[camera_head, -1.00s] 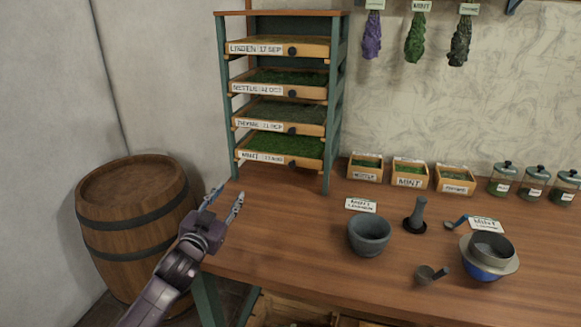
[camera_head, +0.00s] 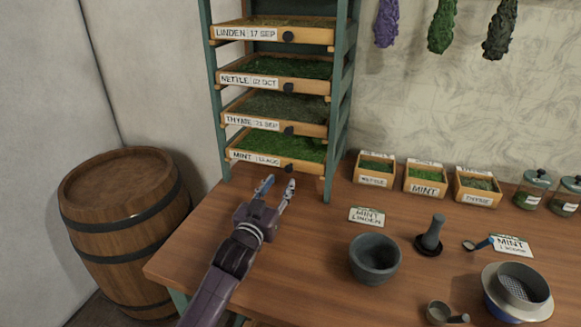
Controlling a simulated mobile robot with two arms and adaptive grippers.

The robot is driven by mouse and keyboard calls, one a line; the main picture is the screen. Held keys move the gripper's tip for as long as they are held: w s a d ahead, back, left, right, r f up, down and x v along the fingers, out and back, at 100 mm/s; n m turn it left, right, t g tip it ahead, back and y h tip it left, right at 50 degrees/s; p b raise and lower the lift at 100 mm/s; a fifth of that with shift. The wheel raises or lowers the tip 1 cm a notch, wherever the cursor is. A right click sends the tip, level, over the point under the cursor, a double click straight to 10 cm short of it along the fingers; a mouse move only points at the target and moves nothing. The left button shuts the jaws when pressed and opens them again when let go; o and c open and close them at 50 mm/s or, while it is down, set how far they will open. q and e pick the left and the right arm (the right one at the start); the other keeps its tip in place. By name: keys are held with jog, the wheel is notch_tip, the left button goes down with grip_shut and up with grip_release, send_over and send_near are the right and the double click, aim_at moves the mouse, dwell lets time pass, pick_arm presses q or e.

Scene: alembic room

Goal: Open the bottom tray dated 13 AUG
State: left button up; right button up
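The bottom tray (camera_head: 310,150) holds bright green herb and sits in the drying rack (camera_head: 341,110), level with the trays above it. Its label (camera_head: 255,158) reads MINT with a date that looks like 13 AUG. A dark round knob (camera_head: 289,168) is on its front, right of the label. My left gripper (camera_head: 277,186) is open and empty, its fingers pointing up toward the tray front, just below and left of the knob. It appears apart from the tray. My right gripper is not in view.
Trays of thyme (camera_head: 275,110), nettle (camera_head: 275,72) and linden (camera_head: 275,34) are above. Right on the table (camera_head: 300,240) are small herb boxes (camera_head: 425,178), a mortar (camera_head: 375,258) and a pestle (camera_head: 432,233). A barrel (camera_head: 125,225) stands left.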

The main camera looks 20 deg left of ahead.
aim_at(288, 169)
pick_arm(q)
jog(key=w, duration=0.2)
jog(key=shift+w+r, duration=0.35)
jog(key=shift+w, duration=0.05)
jog(key=shift+w+d+f, duration=0.1)
jog(key=shift+w+f, duration=0.05)
jog(key=shift+w, duration=1.7)
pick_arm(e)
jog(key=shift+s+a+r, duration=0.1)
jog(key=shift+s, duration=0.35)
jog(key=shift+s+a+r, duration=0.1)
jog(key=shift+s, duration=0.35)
pick_arm(q)
jog(key=shift+c, duration=0.5)
grip_shut()
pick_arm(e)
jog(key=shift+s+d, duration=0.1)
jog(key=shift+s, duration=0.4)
